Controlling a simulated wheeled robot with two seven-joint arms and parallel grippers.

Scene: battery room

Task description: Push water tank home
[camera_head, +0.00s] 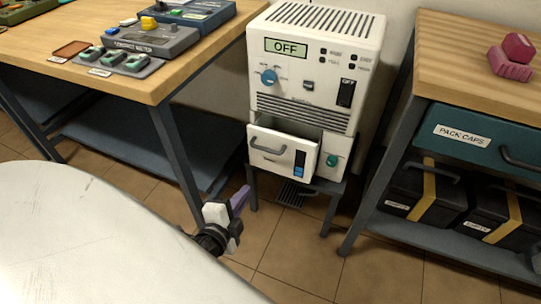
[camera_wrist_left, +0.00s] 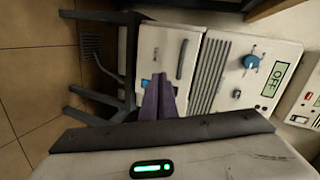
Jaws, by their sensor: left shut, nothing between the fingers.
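In the left wrist view the tank (camera_wrist_left: 178,48) lies sideways, partly hidden by my fingers. My left gripper (camera_head: 238,202) is below and in front of the tank in the head view. Its purple fingers (camera_wrist_left: 159,98) are shut and empty, pointing toward the tank front; contact cannot be told. My right gripper is not in view.
The machine's display reads OFF, and it stands on a dark metal stand (camera_head: 328,205). A wooden table (camera_head: 135,75) with testers stands at left. A bench (camera_head: 450,55) with a teal drawer (camera_head: 480,135) and black cases stands at right. Tiled floor lies open in front.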

